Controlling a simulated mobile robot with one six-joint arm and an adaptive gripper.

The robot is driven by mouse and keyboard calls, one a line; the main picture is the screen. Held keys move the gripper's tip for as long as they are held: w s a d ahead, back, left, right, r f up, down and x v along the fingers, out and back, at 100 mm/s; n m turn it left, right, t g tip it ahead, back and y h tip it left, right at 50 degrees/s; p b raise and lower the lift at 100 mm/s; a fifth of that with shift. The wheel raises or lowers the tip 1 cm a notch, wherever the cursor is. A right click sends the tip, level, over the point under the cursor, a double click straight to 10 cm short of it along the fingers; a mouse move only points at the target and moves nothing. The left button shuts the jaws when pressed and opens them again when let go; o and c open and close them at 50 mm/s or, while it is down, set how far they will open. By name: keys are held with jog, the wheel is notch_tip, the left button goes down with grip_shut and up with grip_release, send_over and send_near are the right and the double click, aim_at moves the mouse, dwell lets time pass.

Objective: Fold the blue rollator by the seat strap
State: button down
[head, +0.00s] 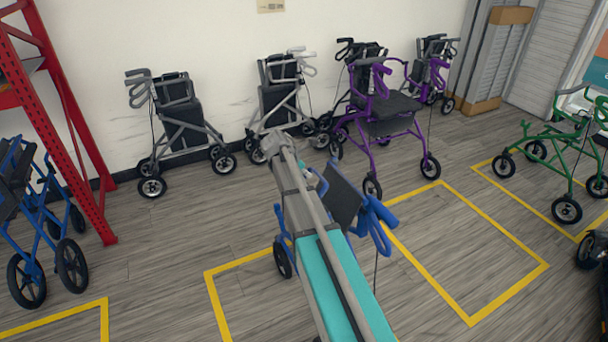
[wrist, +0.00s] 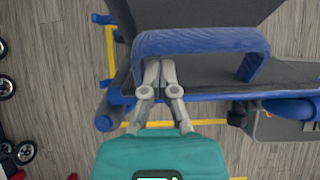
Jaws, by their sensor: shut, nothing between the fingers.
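The blue rollator (head: 376,215) stands on the floor in the middle of the head view, largely hidden behind my arm. Its dark backrest or seat panel and blue handles show to the right of the arm. In the wrist view its dark seat (wrist: 213,78) lies below the camera, with a blue strap (wrist: 200,40) arching over it like a loop. The fingers are hidden in the head view.
Another blue rollator (head: 50,225) stands at the left by a red rack (head: 75,120). Grey rollators (head: 180,120) and a purple one (head: 385,110) line the wall, and a green one (head: 565,150) stands at the right. The yellow-marked bay (head: 465,250) right of the blue rollator is empty.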

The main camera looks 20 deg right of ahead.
jog(key=shift+a, duration=0.25)
jog(key=shift+a+r, duration=0.1)
jog(key=shift+a, duration=0.45)
jog(key=a+f+p+v, duration=0.1)
jog(key=p+v, duration=0.7)
jog(key=v, duration=0.3)
jog(key=shift+a+r+p, duration=0.3)
jog(key=shift+a+p, duration=0.05)
jog(key=shift+s, duration=0.1)
